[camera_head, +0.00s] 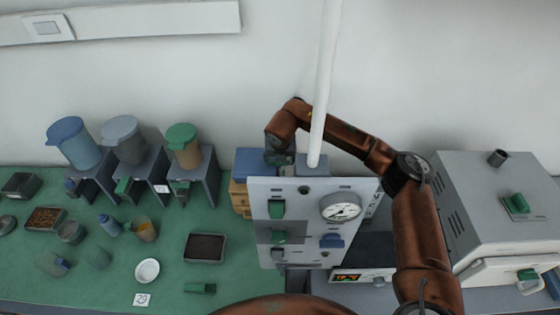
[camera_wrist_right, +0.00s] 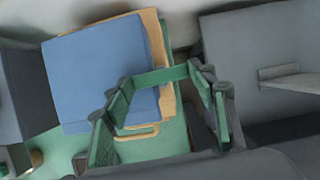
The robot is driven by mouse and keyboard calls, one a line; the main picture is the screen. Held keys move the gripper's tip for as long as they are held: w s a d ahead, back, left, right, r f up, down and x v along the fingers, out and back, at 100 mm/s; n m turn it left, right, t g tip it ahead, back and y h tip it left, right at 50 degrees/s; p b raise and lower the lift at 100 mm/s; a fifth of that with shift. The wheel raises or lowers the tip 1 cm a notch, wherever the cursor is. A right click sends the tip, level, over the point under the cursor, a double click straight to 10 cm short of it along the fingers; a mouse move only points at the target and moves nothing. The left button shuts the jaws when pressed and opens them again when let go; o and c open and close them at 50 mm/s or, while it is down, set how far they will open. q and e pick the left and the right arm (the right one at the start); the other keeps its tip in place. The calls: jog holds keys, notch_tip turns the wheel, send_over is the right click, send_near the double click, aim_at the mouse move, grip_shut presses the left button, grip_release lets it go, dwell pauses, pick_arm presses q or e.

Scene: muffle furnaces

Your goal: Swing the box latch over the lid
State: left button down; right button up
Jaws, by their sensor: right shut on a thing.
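The box (camera_head: 240,198) is tan with a blue lid (camera_head: 254,162) and stands behind the left edge of the grey panel. In the right wrist view the blue lid (camera_wrist_right: 98,75) lies flat over the tan box body (camera_wrist_right: 165,103). A green bar (camera_wrist_right: 160,77), which looks like the latch, spans between the fingertips beside the lid's right edge. My right gripper (camera_head: 280,157) is at the lid's right side; in the wrist view its fingers (camera_wrist_right: 163,80) are shut on this bar. How the bar joins the box is hidden. My left gripper is out of view.
The grey panel with a gauge (camera_head: 341,207) stands in front of the box. A white vertical pipe (camera_head: 325,80) rises next to my right forearm. A furnace (camera_head: 490,210) is at right. Dispensers (camera_head: 185,145) and dishes fill the green bench (camera_head: 110,280) at left.

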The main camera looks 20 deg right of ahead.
jog(key=shift+r+m, duration=0.1)
jog(key=shift+m, duration=0.2)
dwell(0.4)
jog(key=o, duration=1.2)
jog(key=shift+c, duration=0.2)
jog(key=v, duration=1.1)
jog(key=shift+s+a+r, duration=0.2)
jog(key=shift+a+r, duration=0.05)
jog(key=shift+r, duration=0.1)
